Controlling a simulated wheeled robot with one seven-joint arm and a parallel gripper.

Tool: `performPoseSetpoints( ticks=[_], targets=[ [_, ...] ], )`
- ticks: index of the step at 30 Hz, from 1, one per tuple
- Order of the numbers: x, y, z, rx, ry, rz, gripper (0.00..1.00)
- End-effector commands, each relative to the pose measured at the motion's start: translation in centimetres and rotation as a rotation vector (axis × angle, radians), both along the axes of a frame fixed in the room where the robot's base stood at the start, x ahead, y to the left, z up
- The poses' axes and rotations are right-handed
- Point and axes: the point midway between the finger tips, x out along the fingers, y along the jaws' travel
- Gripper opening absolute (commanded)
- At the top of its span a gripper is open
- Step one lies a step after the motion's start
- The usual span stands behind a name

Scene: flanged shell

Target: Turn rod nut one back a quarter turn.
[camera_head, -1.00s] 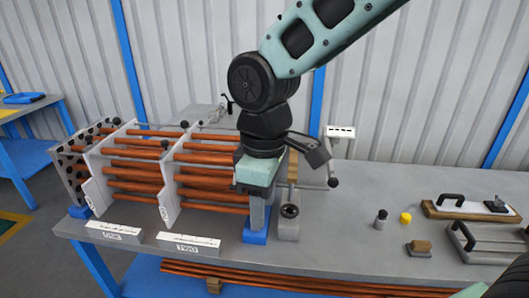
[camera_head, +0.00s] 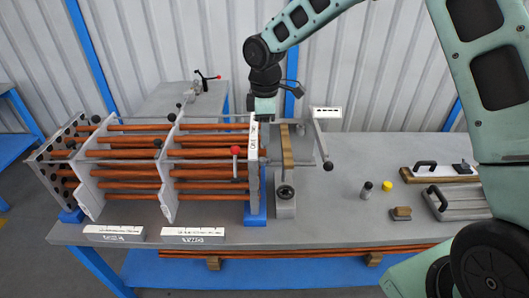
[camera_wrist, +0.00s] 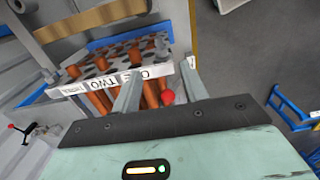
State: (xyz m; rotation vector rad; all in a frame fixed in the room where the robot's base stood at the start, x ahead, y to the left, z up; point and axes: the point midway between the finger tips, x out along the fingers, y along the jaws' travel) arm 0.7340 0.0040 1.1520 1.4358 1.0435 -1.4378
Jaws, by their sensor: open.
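The flanged shell's end plate (camera_head: 254,165) stands upright at the right end of the bundle of copper tubes (camera_head: 205,152). In the wrist view the plate (camera_wrist: 112,66) carries white labels ONE, TWO and THREE along its edge. A red ball knob (camera_head: 235,150) on a short stem stands close to the plate; it also shows in the wrist view (camera_wrist: 167,97), between and beyond my fingers. I cannot tell for sure which part is rod nut one. My gripper (camera_head: 264,115) is above the plate's top, its fingers apart and empty in the wrist view (camera_wrist: 161,75).
A fixture with a wooden strip (camera_head: 287,150) and a black-knobbed bar (camera_head: 329,166) stands right of the plate. Two labelled white blocks (camera_head: 193,235) lie in front. A yellow cap (camera_head: 387,186) and tools sit at right. Bench space between is clear.

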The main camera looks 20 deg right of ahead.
Motion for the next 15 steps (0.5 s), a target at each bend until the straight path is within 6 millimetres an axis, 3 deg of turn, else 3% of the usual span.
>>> performPoseSetpoints(
  ticks=[9, 15],
  targets=[
    [-0.2, 0.1, -6.3, -0.001, 0.004, 0.003, 0.44],
    [-0.1, 0.0, -8.8, 0.0, 0.001, 0.001, 0.44]
  ],
)
